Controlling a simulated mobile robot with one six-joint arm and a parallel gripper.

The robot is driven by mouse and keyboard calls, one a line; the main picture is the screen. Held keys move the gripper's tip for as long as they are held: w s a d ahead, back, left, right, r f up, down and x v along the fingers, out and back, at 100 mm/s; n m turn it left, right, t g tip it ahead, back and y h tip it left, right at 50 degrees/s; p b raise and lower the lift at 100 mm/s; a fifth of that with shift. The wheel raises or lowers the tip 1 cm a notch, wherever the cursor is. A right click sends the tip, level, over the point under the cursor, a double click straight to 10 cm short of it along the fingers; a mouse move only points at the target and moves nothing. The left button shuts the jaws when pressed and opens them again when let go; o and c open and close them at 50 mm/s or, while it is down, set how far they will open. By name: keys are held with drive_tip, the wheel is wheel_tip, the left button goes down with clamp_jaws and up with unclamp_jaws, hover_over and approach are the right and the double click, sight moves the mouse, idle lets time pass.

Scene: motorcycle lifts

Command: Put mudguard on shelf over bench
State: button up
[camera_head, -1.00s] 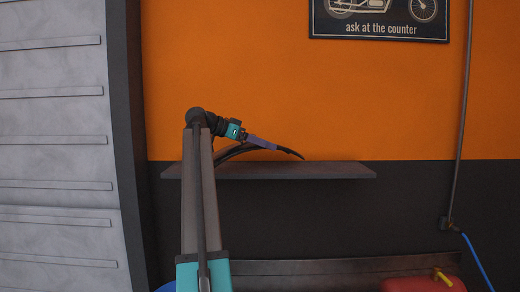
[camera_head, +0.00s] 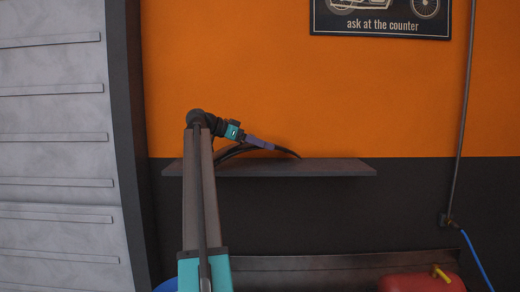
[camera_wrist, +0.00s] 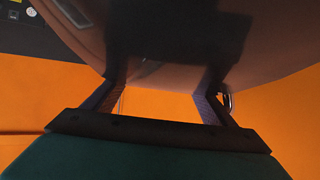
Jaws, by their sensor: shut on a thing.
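The mudguard (camera_head: 236,151) is a dark curved strip. In the head view it arches at the left part of the grey shelf (camera_head: 320,169), its right tip close to the shelf top; whether it touches cannot be told. My gripper (camera_head: 270,146), with purple fingers, is shut on the mudguard near its upper part. In the wrist view the mudguard (camera_wrist: 165,45) fills the top, large and dark, between the two fingers of my gripper (camera_wrist: 165,75). My arm hides part of the shelf's left side and of the mudguard.
The right half of the shelf is bare. A poster (camera_head: 380,18) hangs on the orange wall above. Below, the bench's back edge (camera_head: 320,264) shows, with a red container (camera_head: 420,283) at right. A pipe (camera_head: 464,120) runs down the right wall, with a blue hose (camera_head: 476,258) below it.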

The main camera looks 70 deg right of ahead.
sight(245, 143)
drive_tip(key=shift+f+p, duration=0.55)
drive_tip(key=shift+f, duration=0.55)
drive_tip(key=shift+f, duration=0.1)
drive_tip(key=o, duration=1.7)
drive_tip(key=shift+a, duration=0.1)
drive_tip(key=b+v, duration=0.2)
drive_tip(key=v, duration=0.8)
drive_tip(key=shift+w+a+r, duration=0.2)
drive_tip(key=shift+w, duration=0.05)
drive_tip(key=shift+w+a+r, duration=0.2)
drive_tip(key=shift+w+a, duration=0.15)
drive_tip(key=shift+a, duration=0.05)
